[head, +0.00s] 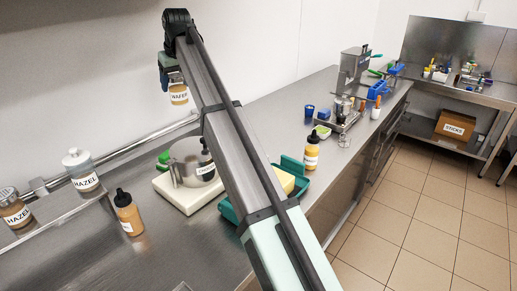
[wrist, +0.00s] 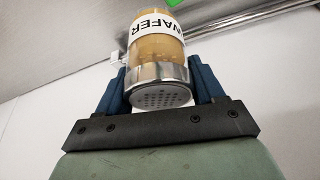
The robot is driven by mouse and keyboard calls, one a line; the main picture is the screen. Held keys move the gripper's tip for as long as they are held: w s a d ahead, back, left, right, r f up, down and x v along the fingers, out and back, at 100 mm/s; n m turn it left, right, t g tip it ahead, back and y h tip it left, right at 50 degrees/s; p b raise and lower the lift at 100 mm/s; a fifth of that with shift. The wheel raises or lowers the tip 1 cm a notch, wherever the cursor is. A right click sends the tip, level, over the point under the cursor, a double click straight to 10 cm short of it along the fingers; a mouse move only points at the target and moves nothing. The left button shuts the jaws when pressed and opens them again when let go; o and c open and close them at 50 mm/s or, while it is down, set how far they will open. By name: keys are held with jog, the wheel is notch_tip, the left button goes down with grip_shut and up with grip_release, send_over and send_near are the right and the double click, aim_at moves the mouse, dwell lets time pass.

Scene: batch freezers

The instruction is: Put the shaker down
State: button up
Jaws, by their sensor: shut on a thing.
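The shaker (wrist: 158,50) is a clear jar with tan contents, a white WAFER label and a perforated metal cap. In the wrist view the cap end is nearest the gripper's palm. My gripper (wrist: 160,88) is shut on it, with a blue finger on each side near the metal cap. In the head view the shaker (head: 179,94) hangs in my gripper (head: 172,82) near the back wall, in the air above the rail and counter. My arm crosses the middle of this view and hides part of the counter.
Two HAZEL jars (head: 82,170) (head: 15,210) stand at the left by a metal rail (head: 120,152). A brown squeeze bottle (head: 128,213) stands on the steel counter (head: 160,260). A yellow bottle (head: 312,152) is right of my arm.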

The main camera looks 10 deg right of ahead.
jog(key=w+d+m+h, duration=0.15)
jog(key=w+d, duration=0.35)
jog(key=d, duration=1)
jog(key=w+d+m, duration=0.2)
jog(key=w+d, duration=0.3)
jog(key=d, duration=1)
jog(key=shift+t, duration=0.4)
jog(key=shift+s+f, duration=0.15)
jog(key=shift+f, duration=13.2)
jog(key=o, duration=1.2)
jog(key=shift+f, duration=0.15)
jog(key=v, duration=1.2)
jog(key=shift+d, duration=0.1)
